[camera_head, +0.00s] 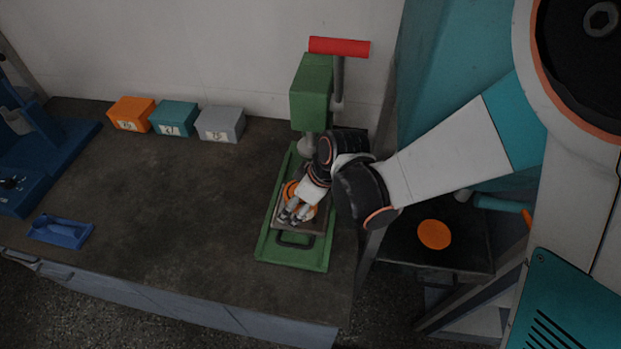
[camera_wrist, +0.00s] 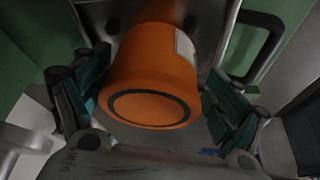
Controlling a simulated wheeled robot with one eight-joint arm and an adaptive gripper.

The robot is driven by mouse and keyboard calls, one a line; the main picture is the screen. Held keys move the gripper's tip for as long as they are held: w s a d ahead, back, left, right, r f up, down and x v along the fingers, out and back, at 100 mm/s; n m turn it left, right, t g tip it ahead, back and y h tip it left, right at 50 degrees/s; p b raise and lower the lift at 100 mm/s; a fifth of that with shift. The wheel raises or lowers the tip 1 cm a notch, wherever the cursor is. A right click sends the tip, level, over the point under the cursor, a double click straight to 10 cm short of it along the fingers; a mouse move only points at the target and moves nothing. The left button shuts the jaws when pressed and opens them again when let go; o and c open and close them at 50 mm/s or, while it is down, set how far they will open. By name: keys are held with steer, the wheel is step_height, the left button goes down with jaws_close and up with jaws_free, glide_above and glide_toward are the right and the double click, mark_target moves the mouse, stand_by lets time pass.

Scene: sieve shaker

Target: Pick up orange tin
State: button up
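The orange tin (camera_wrist: 150,80) stands on the metal plate (camera_head: 310,229) of the green press, with a pale label on its side in the wrist view. In the head view only parts of the tin (camera_head: 291,188) show behind my fingers. My gripper (camera_head: 296,212) reaches down over the plate from the right. In the wrist view my gripper (camera_wrist: 160,100) is open, with one teal-padded finger on each side of the tin. The fingers look close to its sides; I cannot tell whether either one touches.
The green press (camera_head: 311,90) with a red handle (camera_head: 340,46) rises right behind the tin. Orange (camera_head: 131,114), teal (camera_head: 173,118) and grey (camera_head: 220,124) boxes stand along the wall. A blue tray (camera_head: 60,231) lies at left. An orange disc (camera_head: 434,234) lies on the lower right surface. The bench middle is clear.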

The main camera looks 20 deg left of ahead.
steer(key=c, duration=1.1)
steer(key=shift+c, duration=0.2)
